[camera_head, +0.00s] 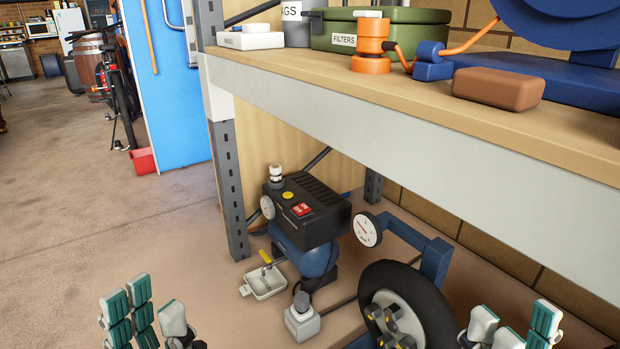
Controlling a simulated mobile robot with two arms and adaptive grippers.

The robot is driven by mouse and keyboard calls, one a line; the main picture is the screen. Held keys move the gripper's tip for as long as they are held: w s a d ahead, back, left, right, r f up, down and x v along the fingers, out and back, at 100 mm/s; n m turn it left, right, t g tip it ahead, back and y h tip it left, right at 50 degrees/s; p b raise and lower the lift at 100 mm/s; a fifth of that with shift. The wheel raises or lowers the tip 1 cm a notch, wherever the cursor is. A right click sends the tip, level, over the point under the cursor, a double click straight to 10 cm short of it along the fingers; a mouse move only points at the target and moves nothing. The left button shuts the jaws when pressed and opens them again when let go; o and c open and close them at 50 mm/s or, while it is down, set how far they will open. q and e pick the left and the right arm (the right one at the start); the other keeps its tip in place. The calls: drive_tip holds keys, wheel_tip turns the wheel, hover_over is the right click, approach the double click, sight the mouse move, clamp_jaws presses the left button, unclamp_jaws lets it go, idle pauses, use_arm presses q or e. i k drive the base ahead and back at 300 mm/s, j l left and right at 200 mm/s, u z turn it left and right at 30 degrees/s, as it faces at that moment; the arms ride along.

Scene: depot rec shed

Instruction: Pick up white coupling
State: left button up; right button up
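A small white cylindrical fitting (276,173) stands upright on top of the black and blue compressor (318,215), under the shelf; it looks like the white coupling, though I cannot be sure. A white block with a grey upper part (302,322) sits on the floor in front of the compressor. My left gripper (158,312) is at the bottom left, with its teal-padded fingers spread apart and nothing seen between them. My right gripper (513,322) is at the bottom right, also spread and seemingly empty. Both are nearer than the compressor and touch none of these things.
A wooden shelf (420,105) with a pale front beam overhangs the compressor. A grey upright post (230,190) stands left of it. A black wheel (425,310), a round gauge (367,229) and a small white tray (266,284) are close by. Open floor lies left.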

sight(275, 169)
drive_tip(key=i+j+z, duration=0.3)
drive_tip(key=j+z, duration=0.25)
drive_tip(key=i+j+z, duration=0.15)
drive_tip(key=j+z, duration=0.15)
drive_tip(key=i+j, duration=0.15)
drive_tip(key=j, duration=0.25)
drive_tip(key=i+j+z, duration=0.1)
drive_tip(key=j, duration=0.3)
drive_tip(key=i+j, duration=0.15)
drive_tip(key=j, duration=0.3)
drive_tip(key=i+j+z, duration=0.1)
drive_tip(key=j, duration=0.3)
drive_tip(key=i+j, duration=0.1)
drive_tip(key=j, duration=0.35)
